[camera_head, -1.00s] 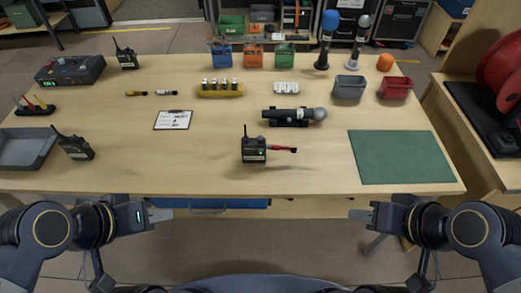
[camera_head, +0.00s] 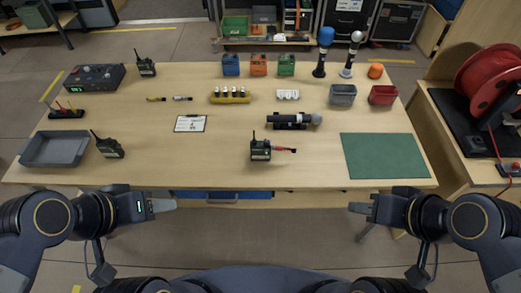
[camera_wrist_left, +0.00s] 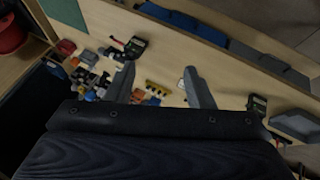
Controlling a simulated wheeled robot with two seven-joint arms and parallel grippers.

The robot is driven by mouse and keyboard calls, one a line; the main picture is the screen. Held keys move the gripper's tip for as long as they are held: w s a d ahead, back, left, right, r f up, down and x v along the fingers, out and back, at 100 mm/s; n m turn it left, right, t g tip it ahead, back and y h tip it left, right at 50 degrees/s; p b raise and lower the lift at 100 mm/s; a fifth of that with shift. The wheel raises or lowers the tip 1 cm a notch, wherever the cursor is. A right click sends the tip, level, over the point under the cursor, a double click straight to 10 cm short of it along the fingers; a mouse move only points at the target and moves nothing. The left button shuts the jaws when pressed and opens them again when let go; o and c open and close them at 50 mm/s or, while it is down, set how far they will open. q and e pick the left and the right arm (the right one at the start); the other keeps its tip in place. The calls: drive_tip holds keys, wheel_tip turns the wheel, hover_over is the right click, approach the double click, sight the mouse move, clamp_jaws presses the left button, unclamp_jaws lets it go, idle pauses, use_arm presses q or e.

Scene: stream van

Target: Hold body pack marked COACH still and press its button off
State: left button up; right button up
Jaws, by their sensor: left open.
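Three dark body packs with antennas stand on the table: one front centre (camera_head: 261,150) with a red piece at its right side, one at left (camera_head: 109,148) by the grey tray, one at back left (camera_head: 146,67). Their markings are too small to read, so I cannot tell which says COACH. The left wrist view shows the front-centre pack (camera_wrist_left: 135,46) and another pack (camera_wrist_left: 257,104). My left gripper (camera_head: 165,205) is open and empty, off the table's front edge, apart from the packs. My right gripper (camera_head: 358,208) is off the front edge at right; its jaw gap does not show.
Two bins (camera_head: 343,95), (camera_head: 383,95) stand at back right. The front strip of table is mostly clear.

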use_arm(q)
drive_tip(key=w+d+f+n+g+h+b, duration=0.25)
drive_tip(key=w+f+n+b, duration=0.2)
drive_tip(key=w+b, duration=0.4)
drive_tip(key=w+d+f+n+g+h+b, duration=0.2)
drive_tip(key=w+f+n+h+b, duration=0.3)
drive_tip(key=w, duration=0.7)
drive_tip(key=n+g+h+b, duration=0.1)
drive_tip(key=n+h+b, duration=0.5)
drive_tip(key=b, duration=0.4)
approach(256, 152)
drive_tip(key=shift+w+f+n+y, duration=0.25)
drive_tip(key=shift+w+f+y, duration=0.3)
drive_tip(key=shift+w, duration=0.35)
drive_tip(key=shift+w+d+f, duration=0.1)
drive_tip(key=shift+d, duration=0.1)
drive_tip(key=d, duration=0.5)
drive_tip(key=d+f+b, duration=0.1)
drive_tip(key=d, duration=0.2)
drive_tip(key=shift+d+f, duration=0.2)
drive_tip(key=shift+d, duration=0.65)
